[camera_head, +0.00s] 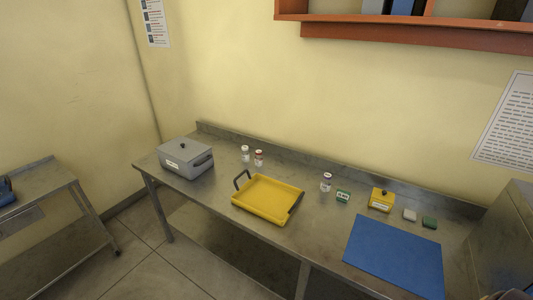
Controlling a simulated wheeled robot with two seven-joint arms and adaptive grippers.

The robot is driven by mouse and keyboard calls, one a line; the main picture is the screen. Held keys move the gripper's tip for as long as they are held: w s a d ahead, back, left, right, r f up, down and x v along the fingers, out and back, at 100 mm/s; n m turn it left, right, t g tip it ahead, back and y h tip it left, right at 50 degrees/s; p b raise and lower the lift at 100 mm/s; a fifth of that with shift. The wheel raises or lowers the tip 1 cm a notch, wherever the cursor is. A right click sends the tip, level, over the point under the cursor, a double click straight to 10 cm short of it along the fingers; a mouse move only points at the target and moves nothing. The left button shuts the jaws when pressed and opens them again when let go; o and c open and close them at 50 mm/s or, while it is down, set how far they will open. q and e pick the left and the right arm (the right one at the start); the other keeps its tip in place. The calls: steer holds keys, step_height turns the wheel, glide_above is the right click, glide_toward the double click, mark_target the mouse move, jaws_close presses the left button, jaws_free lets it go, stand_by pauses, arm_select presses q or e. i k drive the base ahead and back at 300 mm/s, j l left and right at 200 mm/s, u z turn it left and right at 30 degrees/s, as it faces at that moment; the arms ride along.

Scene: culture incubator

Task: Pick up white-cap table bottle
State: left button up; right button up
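Several small bottles stand upright on the metal table (222,195). A bottle with a white cap (245,154) stands towards the back, left of centre. Just right of it stands a bottle with a reddish cap (258,158), a small gap apart. Another bottle (326,182) stands alone further right; its cap looks pale, but its colour is hard to tell at this size.
A grey lidded box (186,158) stands at the table's left end. A yellow tray (268,199) with dark handles lies in front of the bottles. A yellow box (381,200), a green labelled block (343,196) and a blue mat (395,255) lie right. A shelf (420,34) hangs above.

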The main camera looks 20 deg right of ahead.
mark_target(245, 152)
steer(key=i+j+z, duration=0.2)
steer(key=z, duration=0.25)
steer(key=i+j+z, duration=0.15)
steer(key=j+z, duration=0.3)
steer(key=i+j+z, duration=0.15)
steer(key=j+z, duration=0.75)
steer(key=i+j, duration=0.05)
steer(key=j, duration=0.05)
